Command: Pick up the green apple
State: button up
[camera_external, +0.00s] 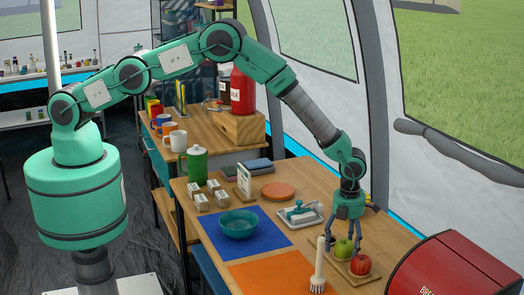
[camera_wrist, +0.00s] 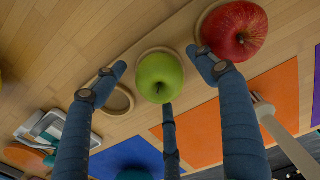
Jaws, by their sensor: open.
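The green apple (camera_external: 343,249) sits in a round recess of a wooden holder on the table. It shows in the middle of the wrist view (camera_wrist: 160,77), between the spread fingers. My gripper (camera_external: 347,226) points down over it, open, with its fingers around the apple; whether any finger touches it I cannot tell. A red apple (camera_external: 360,265) sits right beside the green one, close to one fingertip in the wrist view (camera_wrist: 234,31). An empty recess (camera_wrist: 118,100) is on the green apple's other side.
A white-handled brush (camera_external: 319,268) stands close in front of the apples. A red bread box (camera_external: 455,268) is at the right. A teal bowl (camera_external: 239,224) on a blue mat (camera_external: 269,241), an orange mat (camera_external: 262,278) and a white butter dish (camera_external: 300,213) lie to the left.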

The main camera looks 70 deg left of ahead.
aim_at(345, 242)
jog(key=shift+f, duration=0.3)
dwell(0.4)
jog(key=c, duration=1.3)
jog(key=shift+r, duration=0.15)
jog(key=shift+r, duration=1.15)
jog(key=shift+w+r, duration=0.1)
jog(key=shift+r, duration=0.55)
jog(key=s+a, duration=0.2)
jog(key=s, duration=0.2)
jog(key=s+a, duration=0.3)
jog(key=s, duration=0.2)
jog(key=s+a+r+p, duration=0.1)
jog(key=s+a, duration=0.2)
jog(key=s, duration=0.2)
jog(key=shift+r, duration=0.1)
jog(key=shift+a, duration=0.1)
